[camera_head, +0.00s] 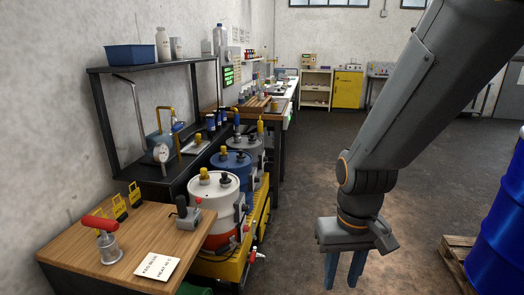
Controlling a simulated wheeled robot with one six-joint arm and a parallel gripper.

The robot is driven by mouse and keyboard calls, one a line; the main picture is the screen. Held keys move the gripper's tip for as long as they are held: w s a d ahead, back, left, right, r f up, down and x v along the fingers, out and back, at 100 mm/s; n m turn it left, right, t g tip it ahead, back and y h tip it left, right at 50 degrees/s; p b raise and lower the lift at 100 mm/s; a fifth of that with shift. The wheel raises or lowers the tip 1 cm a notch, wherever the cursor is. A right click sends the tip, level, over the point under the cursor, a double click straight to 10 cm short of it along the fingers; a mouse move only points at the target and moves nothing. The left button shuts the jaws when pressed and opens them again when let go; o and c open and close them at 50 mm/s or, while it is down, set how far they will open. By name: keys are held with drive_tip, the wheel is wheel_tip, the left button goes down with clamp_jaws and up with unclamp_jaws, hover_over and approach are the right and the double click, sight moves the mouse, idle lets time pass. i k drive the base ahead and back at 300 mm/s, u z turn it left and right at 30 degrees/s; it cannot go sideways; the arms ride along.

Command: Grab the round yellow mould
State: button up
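I cannot make out a clearly round yellow mould in this view. Small yellow frame-like pieces (127,203) stand at the back left of the wooden bench, but their exact shape is too small to tell. My gripper (343,283) points down at the lower middle right, over the floor. Its two blue fingers are apart with nothing visible between them. It is well to the right of the bench and touches nothing that I can see.
The wooden bench (75,255) holds a red-handled tool (106,240) and a paper note (158,266). Lidded drums, the nearest one white (213,200), stand on a yellow base beside it. A blue barrel (500,225) on a pallet stands right. The middle floor is clear.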

sight(273, 104)
drive_tip(key=z, duration=0.65)
drive_tip(key=i, duration=1.7)
drive_tip(key=z, duration=0.55)
drive_tip(key=i, duration=1.8)
drive_tip(key=u, duration=0.65)
drive_tip(key=i, duration=1.55)
drive_tip(key=u, duration=1.7)
drive_tip(key=i, duration=1.25)
drive_tip(key=u, duration=0.25)
